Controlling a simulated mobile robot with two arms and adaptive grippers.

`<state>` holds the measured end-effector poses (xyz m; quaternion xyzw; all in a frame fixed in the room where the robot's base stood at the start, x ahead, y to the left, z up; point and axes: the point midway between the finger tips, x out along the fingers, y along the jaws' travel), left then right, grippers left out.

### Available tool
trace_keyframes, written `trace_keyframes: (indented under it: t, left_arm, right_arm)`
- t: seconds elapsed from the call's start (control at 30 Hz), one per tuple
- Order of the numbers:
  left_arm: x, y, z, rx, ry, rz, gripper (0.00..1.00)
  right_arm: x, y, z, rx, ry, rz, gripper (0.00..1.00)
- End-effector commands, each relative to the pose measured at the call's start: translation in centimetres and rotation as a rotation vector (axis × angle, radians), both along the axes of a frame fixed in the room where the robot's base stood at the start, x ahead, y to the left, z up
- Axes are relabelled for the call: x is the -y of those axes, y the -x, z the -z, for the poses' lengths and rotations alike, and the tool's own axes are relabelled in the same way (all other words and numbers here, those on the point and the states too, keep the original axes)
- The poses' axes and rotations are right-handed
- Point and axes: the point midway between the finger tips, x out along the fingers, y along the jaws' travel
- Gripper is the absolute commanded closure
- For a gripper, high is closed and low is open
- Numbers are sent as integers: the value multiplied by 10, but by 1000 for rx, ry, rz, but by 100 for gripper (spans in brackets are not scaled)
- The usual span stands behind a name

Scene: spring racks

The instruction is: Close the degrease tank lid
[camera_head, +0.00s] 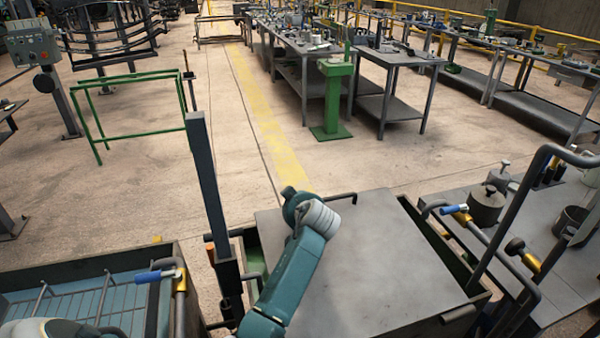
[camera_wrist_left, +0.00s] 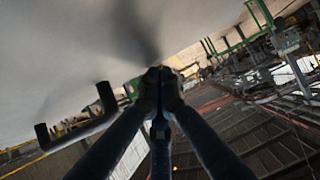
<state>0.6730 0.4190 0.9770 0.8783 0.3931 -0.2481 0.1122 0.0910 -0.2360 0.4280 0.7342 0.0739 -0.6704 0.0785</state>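The degrease tank lid (camera_head: 375,265) is a broad grey plate over the dark tank (camera_head: 470,312) at the bottom centre. Green tank interior shows past its left and right edges, so it looks raised off the rim; its exact angle is hard to tell. A dark bar handle (camera_head: 340,197) sticks out at its far edge. My teal left arm crosses the lid's left side, and its gripper is hidden in the head view. In the left wrist view the fingertips of my left gripper (camera_wrist_left: 160,76) are together at a pale grey surface, apparently the lid. My right gripper is out of view.
A dark post (camera_head: 205,180) stands left of the tank. A tank with blue liquid and a wire rack (camera_head: 75,305) is at lower left. A bench with pots (camera_head: 485,205) is at right. A green pedestal (camera_head: 335,95) stands behind; the floor between is clear.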

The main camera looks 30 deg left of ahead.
Motion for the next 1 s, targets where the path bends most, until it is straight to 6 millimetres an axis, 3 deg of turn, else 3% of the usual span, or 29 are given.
trace_keyframes:
  t: [0.03,0.1,0.3,0.83,1.0]
  left_arm:
    - [-1,0,18,-4,-1,0,100]
    - [-2,-1,28,-3,-2,0,100]
    - [-4,-2,43,-1,-3,-1,100]
    - [-4,-1,48,-7,-1,-1,100]
    - [-10,-4,30,-5,-2,-2,100]
  right_arm:
    - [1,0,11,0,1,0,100]
    - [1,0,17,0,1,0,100]
    - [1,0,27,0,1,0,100]
    - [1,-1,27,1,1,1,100]
    - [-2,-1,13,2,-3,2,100]
